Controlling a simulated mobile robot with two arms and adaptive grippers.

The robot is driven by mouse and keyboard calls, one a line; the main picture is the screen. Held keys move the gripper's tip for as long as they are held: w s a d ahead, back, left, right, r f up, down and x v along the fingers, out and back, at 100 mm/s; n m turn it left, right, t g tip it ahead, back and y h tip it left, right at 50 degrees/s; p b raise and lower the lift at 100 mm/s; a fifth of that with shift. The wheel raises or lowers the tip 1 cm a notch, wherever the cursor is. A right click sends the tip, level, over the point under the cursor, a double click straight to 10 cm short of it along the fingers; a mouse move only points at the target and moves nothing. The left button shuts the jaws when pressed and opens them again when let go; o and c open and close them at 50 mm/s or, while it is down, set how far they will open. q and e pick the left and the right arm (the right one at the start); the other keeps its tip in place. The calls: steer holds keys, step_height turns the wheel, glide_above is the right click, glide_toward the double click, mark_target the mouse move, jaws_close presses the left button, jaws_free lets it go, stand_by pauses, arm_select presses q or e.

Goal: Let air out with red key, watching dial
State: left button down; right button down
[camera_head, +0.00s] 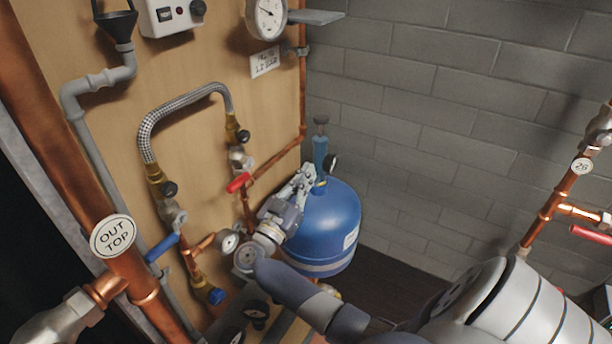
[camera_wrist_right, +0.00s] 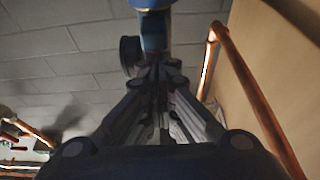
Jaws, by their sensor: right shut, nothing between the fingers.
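My right gripper (camera_head: 307,172) is shut and empty beside the top of a blue tank (camera_head: 326,232). In the right wrist view its closed fingers (camera_wrist_right: 159,72) point at a blue upright body (camera_wrist_right: 155,32) with a dark round part at its left; contact cannot be told. In the head view this blue-teal tool (camera_head: 320,150) stands over the tank's top, with a small dark gauge (camera_head: 331,163) beside it. A large white dial (camera_head: 268,18) hangs high on the board; its reading is too small to tell. I cannot make out a separate red key. My left gripper is out of view.
A red lever (camera_head: 239,182) sits on the copper pipework left of the tank. A braided hose (camera_head: 185,98) loops on the wooden board. A copper pipe (camera_wrist_right: 255,90) runs close at the right in the wrist view. Bare block wall (camera_head: 440,110) lies behind.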

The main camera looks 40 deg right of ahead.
steer(key=shift+f, duration=0.55)
steer(key=shift+s+a+f, duration=0.1)
steer(key=shift+f, duration=0.2)
steer(key=shift+a, duration=0.1)
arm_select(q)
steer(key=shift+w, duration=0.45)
